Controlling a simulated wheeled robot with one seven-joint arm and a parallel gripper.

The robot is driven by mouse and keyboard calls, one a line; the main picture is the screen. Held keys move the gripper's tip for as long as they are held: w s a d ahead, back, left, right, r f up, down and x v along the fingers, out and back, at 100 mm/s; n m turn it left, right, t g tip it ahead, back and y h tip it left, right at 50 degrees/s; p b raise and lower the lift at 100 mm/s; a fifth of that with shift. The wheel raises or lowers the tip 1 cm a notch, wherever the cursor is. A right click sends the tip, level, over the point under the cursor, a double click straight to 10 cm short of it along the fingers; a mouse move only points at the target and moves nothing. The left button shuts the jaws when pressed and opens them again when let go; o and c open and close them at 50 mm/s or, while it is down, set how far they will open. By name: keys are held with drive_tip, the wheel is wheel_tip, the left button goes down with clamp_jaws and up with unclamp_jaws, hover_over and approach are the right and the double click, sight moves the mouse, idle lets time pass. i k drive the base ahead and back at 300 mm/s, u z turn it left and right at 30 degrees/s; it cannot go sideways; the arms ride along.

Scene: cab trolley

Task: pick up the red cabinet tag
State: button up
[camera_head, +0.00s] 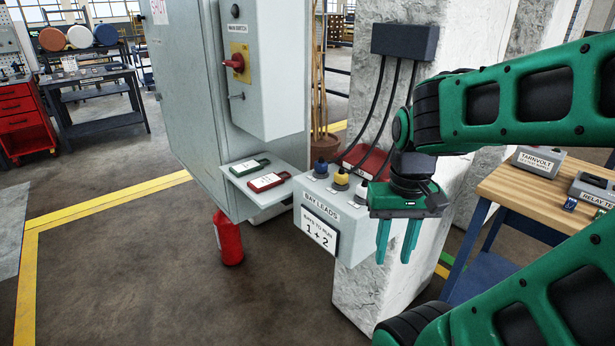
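The red cabinet tag (267,182) lies flat on a small pale shelf (283,197) that juts from the grey cabinet (186,90). A similar green tag (248,165) lies just behind it on the same shelf. My gripper (396,255) hangs to the right of the shelf, in front of the bay leads box. Its two green fingers point down and stand apart, with nothing visible between them. The gripper is clear of both tags. The writing on the tags is too small to read.
The bay leads box (322,233), with several coloured plugs on top, stands between the shelf and my gripper. A red extinguisher (228,239) stands below the shelf. A wooden-topped bench (530,205) is at right. The floor at front left is clear.

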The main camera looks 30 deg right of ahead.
sight(259, 184)
drive_tip(key=z, duration=1.4)
drive_tip(key=k, duration=1.3)
drive_tip(key=u, duration=1.5)
drive_tip(key=i, duration=1.7)
